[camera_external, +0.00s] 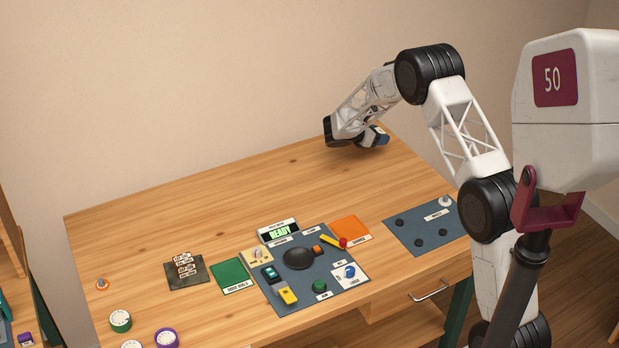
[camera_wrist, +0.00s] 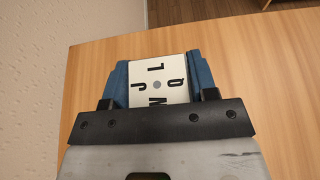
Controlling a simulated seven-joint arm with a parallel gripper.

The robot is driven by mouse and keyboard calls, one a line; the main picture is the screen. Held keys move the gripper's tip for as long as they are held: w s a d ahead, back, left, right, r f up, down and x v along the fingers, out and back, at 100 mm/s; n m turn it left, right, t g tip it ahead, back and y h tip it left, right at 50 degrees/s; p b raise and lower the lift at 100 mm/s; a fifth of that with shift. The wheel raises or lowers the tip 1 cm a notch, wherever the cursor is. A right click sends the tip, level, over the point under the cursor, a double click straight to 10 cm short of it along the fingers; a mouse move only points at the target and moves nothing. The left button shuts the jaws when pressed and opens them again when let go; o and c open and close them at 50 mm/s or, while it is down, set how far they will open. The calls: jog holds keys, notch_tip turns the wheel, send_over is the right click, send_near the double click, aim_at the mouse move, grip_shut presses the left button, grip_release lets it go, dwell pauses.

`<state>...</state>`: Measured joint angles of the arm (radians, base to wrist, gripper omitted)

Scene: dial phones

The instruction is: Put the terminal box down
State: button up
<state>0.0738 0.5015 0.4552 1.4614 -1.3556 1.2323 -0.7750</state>
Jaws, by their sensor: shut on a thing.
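The terminal box (camera_wrist: 172,72) is a small white block with black letters and a grey dot on its face. In the wrist view it sits between the two blue fingers of my gripper (camera_wrist: 158,84), which are shut on it from both sides. In the external view my gripper (camera_external: 378,138) is low over the far right part of the table, near the back edge. The box is mostly hidden there by the gripper. I cannot tell whether it touches the wood.
The wooden table (camera_external: 200,225) is bare around my gripper. A blue-grey panel (camera_external: 330,280) with a READY display (camera_external: 279,232) and several controls lies nearer the front. A dark mat (camera_external: 425,228) with several knobs is at right. A green mat (camera_external: 231,275) and rolls lie left.

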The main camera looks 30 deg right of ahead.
jog(key=shift+w+d+f, duration=0.1)
jog(key=shift+w+d, duration=0.1)
jog(key=shift+w, duration=0.5)
jog(key=shift+w+d+f, duration=0.1)
jog(key=shift+w+d, duration=0.05)
jog(key=shift+w, duration=0.5)
jog(key=shift+f, duration=1.7)
jog(key=shift+f, duration=0.15)
jog(key=o, duration=0.9)
jog(key=shift+o, duration=0.2)
jog(key=v, duration=1.2)
jog(key=shift+a, duration=0.1)
